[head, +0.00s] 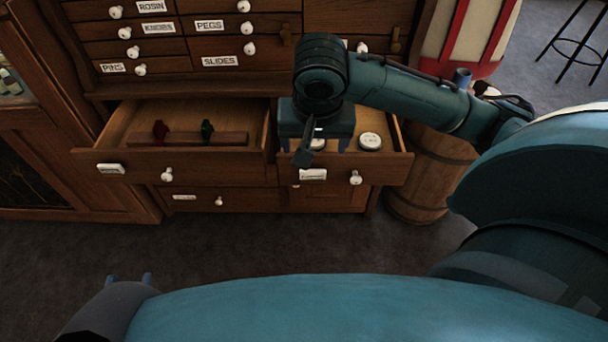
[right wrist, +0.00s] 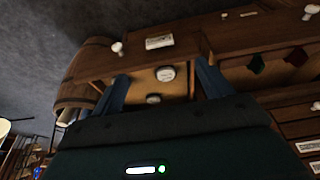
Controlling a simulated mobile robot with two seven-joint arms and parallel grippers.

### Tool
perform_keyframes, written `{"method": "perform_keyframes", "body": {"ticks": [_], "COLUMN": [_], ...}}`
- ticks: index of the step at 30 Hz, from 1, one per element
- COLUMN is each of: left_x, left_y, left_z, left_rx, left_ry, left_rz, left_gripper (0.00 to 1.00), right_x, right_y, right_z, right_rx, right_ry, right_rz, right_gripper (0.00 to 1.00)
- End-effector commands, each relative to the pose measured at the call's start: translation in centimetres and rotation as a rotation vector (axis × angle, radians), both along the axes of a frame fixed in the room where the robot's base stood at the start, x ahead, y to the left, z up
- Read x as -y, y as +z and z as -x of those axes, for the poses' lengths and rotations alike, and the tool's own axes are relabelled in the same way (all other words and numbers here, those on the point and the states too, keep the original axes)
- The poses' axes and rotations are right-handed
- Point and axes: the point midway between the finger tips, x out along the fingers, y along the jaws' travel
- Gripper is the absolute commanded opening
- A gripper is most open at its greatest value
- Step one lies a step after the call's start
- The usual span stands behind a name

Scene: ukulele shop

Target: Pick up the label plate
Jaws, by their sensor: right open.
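A white label plate (head: 312,175) with dark lettering too small to read is on the front of the open right drawer (head: 385,168). It also shows in the right wrist view (right wrist: 159,42), at the top middle. Several similar plates are on other drawers, so I cannot tell which one the task names. My right gripper (head: 315,146) points down over the open right drawer, behind the plate. Its fingers (right wrist: 160,88) are apart, with no object gripped. My left gripper (head: 130,278) is low at the left, far from the drawers, with its two blue fingertips apart.
A round white-lidded tin (head: 370,141) lies in the right drawer; another (right wrist: 153,99) is close to it. The open left drawer (head: 215,168) holds a red item (head: 160,130) and a green item (head: 207,129) on a wooden strip. A wooden barrel (head: 432,180) stands right of the cabinet.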

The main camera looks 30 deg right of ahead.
Motion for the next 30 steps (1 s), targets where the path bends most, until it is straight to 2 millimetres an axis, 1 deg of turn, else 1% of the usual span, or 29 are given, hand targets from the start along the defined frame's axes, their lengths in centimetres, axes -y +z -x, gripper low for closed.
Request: {"method": "perform_keyframes", "body": {"ticks": [1,2,6,10,13,20,24,27,30], "left_x": [0.1,0.1,0.6,1.0,1.3,1.5,1.7,1.9,2.0], "left_y": [-0.3,-0.3,-0.4,-0.2,0.0,0.0,-0.3,-0.2,0.0], "left_z": [0.0,0.0,-0.1,0.1,0.2,0.3,0.2,0.0,0.0], "left_rx": [0.018,0.031,0.121,0.200,0.240,0.269,0.282,0.287,0.286], "left_ry": [-0.004,-0.006,-0.026,-0.050,-0.063,-0.074,-0.081,-0.086,-0.088], "left_rz": [0.001,0.000,0.005,0.014,0.018,0.032,0.065,0.094,0.112], "left_gripper": [0.36,0.36,0.36,0.36,0.36,0.36,0.36,0.36,0.36], "right_x": [0.2,0.3,0.7,1.0,1.2,1.4,1.7,1.9,2.0], "right_y": [-0.8,-1.2,-3.9,-6.0,-7.0,-8.2,-10.2,-11.6,-12.3], "right_z": [-0.1,-0.2,-0.8,-1.5,-1.8,-2.1,-2.7,-3.1,-3.4], "right_rx": [-0.003,-0.003,-0.004,-0.003,-0.001,0.000,-0.001,-0.002,0.000], "right_ry": [-0.006,-0.007,-0.007,-0.006,-0.005,-0.003,-0.004,-0.003,-0.003], "right_rz": [0.005,0.005,0.005,0.003,0.003,0.002,0.004,0.003,0.001], "right_gripper": [0.78,0.78,0.78,0.78,0.78,0.78,0.78,0.78,0.78]}}
